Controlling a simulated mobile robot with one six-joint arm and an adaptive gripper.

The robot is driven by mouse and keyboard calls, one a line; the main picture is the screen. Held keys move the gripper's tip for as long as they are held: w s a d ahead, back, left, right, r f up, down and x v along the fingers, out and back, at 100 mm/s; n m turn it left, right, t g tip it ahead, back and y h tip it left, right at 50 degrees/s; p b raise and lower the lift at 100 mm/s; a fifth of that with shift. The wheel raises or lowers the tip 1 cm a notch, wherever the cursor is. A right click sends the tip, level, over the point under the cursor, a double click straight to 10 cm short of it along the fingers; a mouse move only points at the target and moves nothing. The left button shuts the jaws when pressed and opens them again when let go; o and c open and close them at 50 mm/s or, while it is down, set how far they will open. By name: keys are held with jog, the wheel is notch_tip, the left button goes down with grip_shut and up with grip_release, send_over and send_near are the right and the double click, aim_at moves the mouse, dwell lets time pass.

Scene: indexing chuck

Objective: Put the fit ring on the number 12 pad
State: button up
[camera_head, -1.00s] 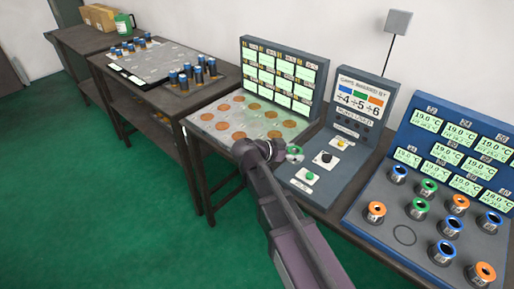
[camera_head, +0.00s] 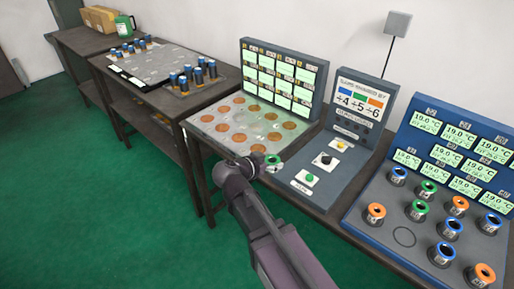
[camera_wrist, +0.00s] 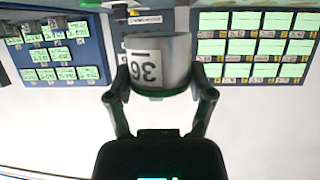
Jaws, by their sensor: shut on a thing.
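My gripper (camera_wrist: 160,85) is shut on a grey metal ring part (camera_wrist: 158,58) with a dark green rim and a white label, which appears upside down in the wrist view and seems to read 36. In the head view its green top (camera_head: 273,160) shows beside the end of my arm, above the front edge of the bench. The pad plate (camera_head: 205,121) holds several round copper pads (camera_head: 240,138) and lies behind and left of the held part. The pad numbers are too small to read, so I cannot tell which is number 12.
A display panel (camera_head: 283,77) stands behind the pads. A grey control console (camera_head: 318,180) with buttons stands to the right. A blue stand (camera_head: 375,190) at far right carries several coloured ring parts and one empty circle. Another bench (camera_head: 175,104) at left holds blue-topped cylinders.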

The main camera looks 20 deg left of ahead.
jog(key=b, duration=0.1)
send_over(258, 145)
jog(key=s+d, duration=0.1)
jog(key=s, duration=0.3)
jog(key=shift+w+d+f, duration=0.2)
jog(key=shift+w+f, duration=0.05)
jog(key=shift+f, duration=0.45)
jog(key=shift+w+a, duration=0.3)
jog(key=shift+w, duration=0.1)
jog(key=shift+w+a+f+b, duration=0.15)
jog(key=shift+w+f+b, duration=0.1)
jog(key=shift+b, duration=0.2)
notch_tip(258, 145, down, 3)
jog(key=b, duration=0.3)
jog(key=shift+s, duration=0.1)
jog(key=shift+s+f+b, duration=0.15)
jog(key=shift+f+b, duration=0.55)
jog(key=shift+b, duration=0.05)
